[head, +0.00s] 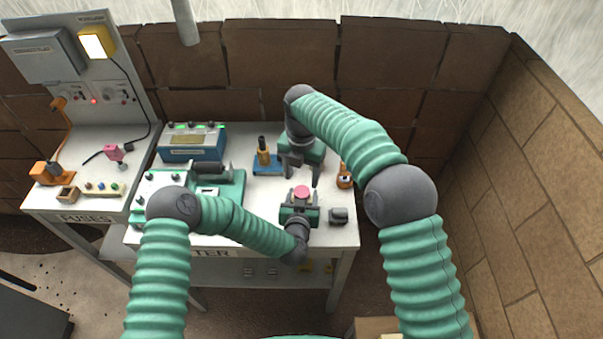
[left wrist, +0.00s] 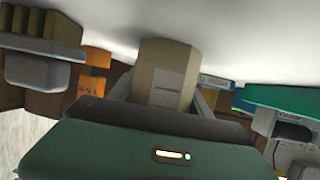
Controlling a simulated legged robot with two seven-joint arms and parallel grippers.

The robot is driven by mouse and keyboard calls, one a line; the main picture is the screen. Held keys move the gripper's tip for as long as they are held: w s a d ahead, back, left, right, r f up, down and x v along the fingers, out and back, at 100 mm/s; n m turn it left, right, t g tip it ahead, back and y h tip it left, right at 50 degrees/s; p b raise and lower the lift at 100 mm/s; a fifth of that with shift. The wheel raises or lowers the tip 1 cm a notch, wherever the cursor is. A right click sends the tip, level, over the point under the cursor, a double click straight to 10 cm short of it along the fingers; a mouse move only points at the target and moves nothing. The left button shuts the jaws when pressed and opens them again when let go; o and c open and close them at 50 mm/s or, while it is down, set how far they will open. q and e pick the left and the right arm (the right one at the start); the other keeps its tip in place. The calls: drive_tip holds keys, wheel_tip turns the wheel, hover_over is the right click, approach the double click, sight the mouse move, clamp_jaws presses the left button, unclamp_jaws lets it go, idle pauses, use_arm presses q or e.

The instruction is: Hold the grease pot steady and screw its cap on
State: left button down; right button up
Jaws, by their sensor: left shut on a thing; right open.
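The grease pot (left wrist: 165,70) shows in the left wrist view as a pale beige body with a small label, between my left gripper's fingers. My left gripper (head: 301,203) is shut on it near the table's front right. In the head view a round pinkish-red top (head: 302,192), which looks like the cap, shows at the held pot. I cannot tell whether it is seated or loose. My right gripper (head: 301,177) is open, fingers pointing down, just behind and apparently above the red top. Nothing shows between its fingers.
An orange bottle (head: 345,177) stands right of the right gripper. A dark grey block (head: 338,215) lies right of the pot. A blue stand with a brown post (head: 265,161), a green device (head: 225,183) and a blue meter (head: 192,143) are to the left on the white table (head: 240,131).

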sight(302, 191)
wheel_tip(302, 191, down, 7)
drive_tip(key=shift+f, duration=0.15)
clamp_jaws()
drive_tip(key=m, duration=0.3)
idle(0.6)
drive_tip(key=shift+o, duration=0.4)
unclamp_jaws()
